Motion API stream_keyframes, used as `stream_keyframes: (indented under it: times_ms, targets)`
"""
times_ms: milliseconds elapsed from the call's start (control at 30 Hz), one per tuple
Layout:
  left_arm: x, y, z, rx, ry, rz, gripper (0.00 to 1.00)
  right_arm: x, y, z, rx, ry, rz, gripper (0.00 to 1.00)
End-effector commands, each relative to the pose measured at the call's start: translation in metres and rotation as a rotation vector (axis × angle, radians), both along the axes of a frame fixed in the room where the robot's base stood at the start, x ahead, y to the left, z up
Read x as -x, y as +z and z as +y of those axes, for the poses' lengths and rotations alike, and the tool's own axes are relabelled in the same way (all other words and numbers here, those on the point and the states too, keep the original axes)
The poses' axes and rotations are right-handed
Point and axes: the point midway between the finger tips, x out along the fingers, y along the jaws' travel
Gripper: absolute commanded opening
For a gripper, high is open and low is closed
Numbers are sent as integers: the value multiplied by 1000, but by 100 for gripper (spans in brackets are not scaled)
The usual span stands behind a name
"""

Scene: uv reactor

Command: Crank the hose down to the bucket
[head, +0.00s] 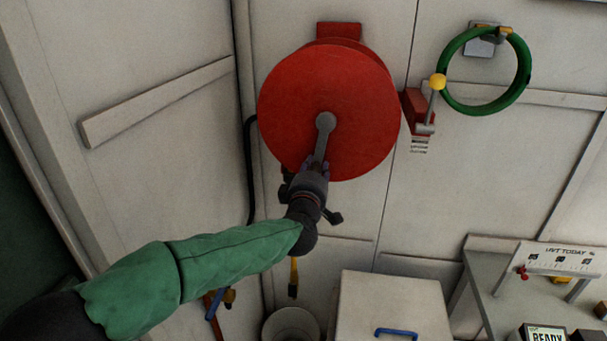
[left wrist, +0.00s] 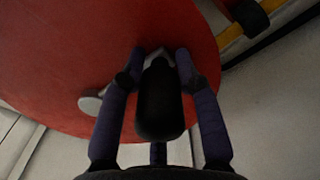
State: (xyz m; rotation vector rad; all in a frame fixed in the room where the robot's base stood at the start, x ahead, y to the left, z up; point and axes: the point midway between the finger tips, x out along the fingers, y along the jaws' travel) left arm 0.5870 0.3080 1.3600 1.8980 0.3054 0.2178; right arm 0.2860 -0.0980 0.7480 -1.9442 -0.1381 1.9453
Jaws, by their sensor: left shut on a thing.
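A large red round hose reel (head: 350,105) is mounted on the wall, with a grey crank arm (head: 324,135) at its centre that points down. My left gripper (head: 313,170) is shut on the crank's handle, in front of the reel's lower part. In the left wrist view the two purple fingers (left wrist: 160,75) close around the black crank handle (left wrist: 160,100), and the red reel fills the background. A black hose (head: 249,170) hangs along the wall left of the reel. A yellow and black hose end (head: 293,278) hangs above a pale bucket (head: 291,325) on the floor. My right gripper is not in view.
A red wall box with a yellow-knobbed lever (head: 437,82) is right of the reel, and a green ring (head: 524,75) hangs beyond it. A white box with a blue handle (head: 390,300) stands right of the bucket. A grey bench (head: 490,280) with a gauge panel is at the lower right.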

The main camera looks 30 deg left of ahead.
Motion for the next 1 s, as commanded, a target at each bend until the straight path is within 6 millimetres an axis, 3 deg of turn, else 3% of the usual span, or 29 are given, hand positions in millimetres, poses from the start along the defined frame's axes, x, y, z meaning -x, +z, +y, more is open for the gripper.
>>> stream_keyframes:
  times_ms: [33, 400, 1000]
  targets:
    - [-3, -14, -11, 33, -14, 9, 0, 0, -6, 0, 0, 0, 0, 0]
    - [-11, -12, -34, 237, -13, -57, 0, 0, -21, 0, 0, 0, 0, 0]
    - [-13, -9, -40, 296, -13, -78, 0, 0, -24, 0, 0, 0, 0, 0]
